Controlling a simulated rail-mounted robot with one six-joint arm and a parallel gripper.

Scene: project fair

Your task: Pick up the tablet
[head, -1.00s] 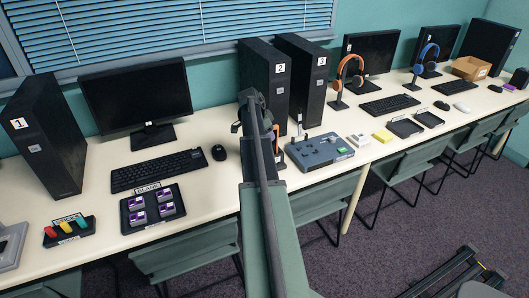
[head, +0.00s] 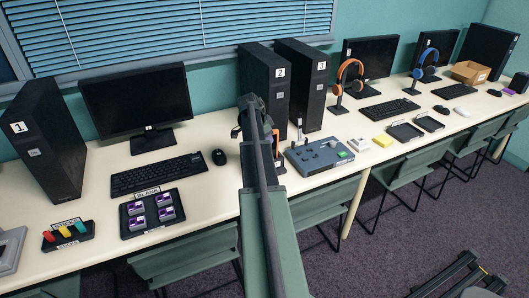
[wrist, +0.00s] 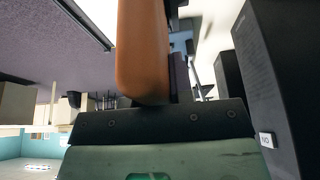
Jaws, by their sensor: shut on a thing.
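My gripper (head: 277,150) is at the far end of my arm, in front of the tower marked 2, and is mostly hidden by the arm in the head view. In the wrist view an orange finger (wrist: 143,55) fills the upper middle, with a narrow dark purple-grey edge (wrist: 178,78) close against its right side. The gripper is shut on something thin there. A dark flat shape (head: 248,165) stands beside the arm in the head view. It may be the tablet, but its screen and outline are not clear.
A blue-grey control box (head: 318,156) is just right of the gripper. The tower marked 2 (head: 262,90) and another tower (head: 304,85) stand behind. A mouse (head: 219,157) and a keyboard (head: 157,175) lie to the left. Chairs (head: 415,165) line the table's front.

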